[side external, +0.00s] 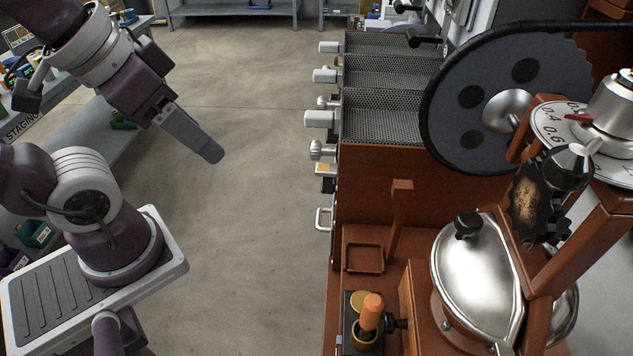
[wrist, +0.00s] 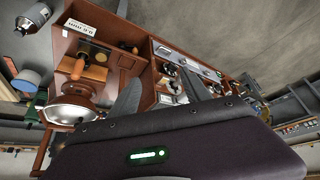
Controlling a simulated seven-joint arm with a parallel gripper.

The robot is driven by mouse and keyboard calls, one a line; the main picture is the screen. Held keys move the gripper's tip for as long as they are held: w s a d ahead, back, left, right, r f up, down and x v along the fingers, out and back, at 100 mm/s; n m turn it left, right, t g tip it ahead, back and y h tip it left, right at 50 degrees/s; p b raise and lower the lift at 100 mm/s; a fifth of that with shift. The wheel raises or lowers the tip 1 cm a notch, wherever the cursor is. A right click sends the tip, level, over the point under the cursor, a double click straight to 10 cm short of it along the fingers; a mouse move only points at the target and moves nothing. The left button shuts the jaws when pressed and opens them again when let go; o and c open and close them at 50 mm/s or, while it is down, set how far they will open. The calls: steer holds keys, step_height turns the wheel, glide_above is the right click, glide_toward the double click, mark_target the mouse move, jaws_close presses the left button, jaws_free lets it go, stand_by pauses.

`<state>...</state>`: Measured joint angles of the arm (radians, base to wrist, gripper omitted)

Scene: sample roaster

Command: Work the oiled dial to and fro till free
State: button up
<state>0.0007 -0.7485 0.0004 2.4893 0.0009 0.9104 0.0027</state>
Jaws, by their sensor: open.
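The dial at the right edge of the side external view has a white scale plate (side external: 553,118) with printed numbers such as 0.4 and 0.6. A silver knob (side external: 615,103) with a red pointer (side external: 580,117) sits on the plate. My gripper (side external: 212,153) is at the upper left, over the open floor, far from the dial and touching nothing. In the wrist view its two fingers (wrist: 160,78) stand apart with nothing held between them. I cannot make out the dial for sure in the wrist view. Oil on the dial cannot be told.
A large dark disc (side external: 470,75) stands left of the dial. Below are a dark, brown-stained part (side external: 527,205) and a polished steel lid (side external: 465,270). An orange-handled tool (side external: 371,310) stands at the front. Mesh trays (side external: 385,115) line the back. The floor (side external: 260,190) between is clear.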

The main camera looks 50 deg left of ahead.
step_height(320, 180, up, 5)
steer(key=w+d+f+n+g+h, duration=0.1)
steer(key=d+f+n+g+h, duration=0.2)
steer(key=d+n+g+h, duration=0.15)
step_height(320, 180, up, 3)
steer(key=n+t+h, duration=0.9)
steer(key=n+h, duration=0.1)
steer(key=n, duration=0.9)
glide_above(319, 150)
steer(key=s+a, duration=0.3)
steer(key=s, duration=0.2)
steer(key=w+a+f+n+t, duration=0.1)
steer(key=a+f+n+t, duration=0.1)
steer(key=a+f+n, duration=0.15)
step_height(319, 150, down, 20)
steer(key=m, duration=0.1)
steer(key=shift+y, duration=0.45)
steer(key=x, duration=0.7)
steer(key=shift+w+d+f, duration=0.1)
steer(key=shift+f, duration=0.2)
